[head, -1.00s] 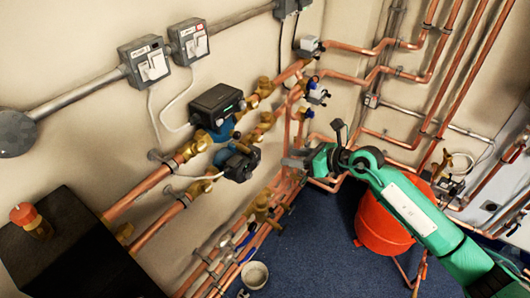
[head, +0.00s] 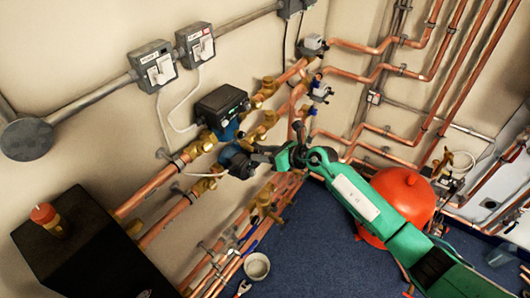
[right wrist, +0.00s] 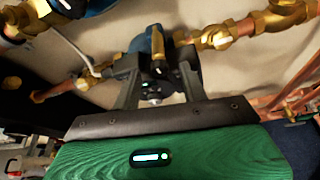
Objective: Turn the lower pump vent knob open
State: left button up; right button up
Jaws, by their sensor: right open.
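The lower pump (head: 233,158), dark with a blue body, sits on the lower copper pipe; my gripper partly covers it in the head view. My right gripper (head: 256,157) reaches it from the right. In the right wrist view the gripper (right wrist: 155,72) is open, one finger on each side of the lower pump's dark front (right wrist: 158,66). A small silvery round piece, seemingly the vent knob (right wrist: 153,89), shows between the fingers. I cannot tell whether either finger touches it. My left gripper is not in view.
The upper pump (head: 221,103), a black box, sits just above. Brass valves (head: 202,143) and copper pipes (head: 150,184) run close around. A red vessel (head: 405,192) stands behind my right arm. A black box (head: 75,250) with a red knob is at lower left.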

jog(key=shift+c, duration=0.2)
grip_shut()
jog(key=shift+w+d+f+m+g+y+b, duration=0.15)
jog(key=shift+m+g+y+b, duration=0.25)
jog(key=shift+m+y+b, duration=1.45)
jog(key=shift+w+d+f+m+g+y+b, duration=0.1)
jog(key=shift+f+m+g+y+b, duration=0.25)
jog(key=shift+m+b, duration=1.75)
jog(key=shift+w+d+f+m+g+y+b, duration=0.15)
jog(key=shift+m+g+y+b, duration=0.7)
jog(key=shift+m, duration=2.3)
jog(key=shift+a+t+y, duration=0.1)
jog(key=shift+t+y, duration=0.25)
jog(key=shift+t, duration=0.05)
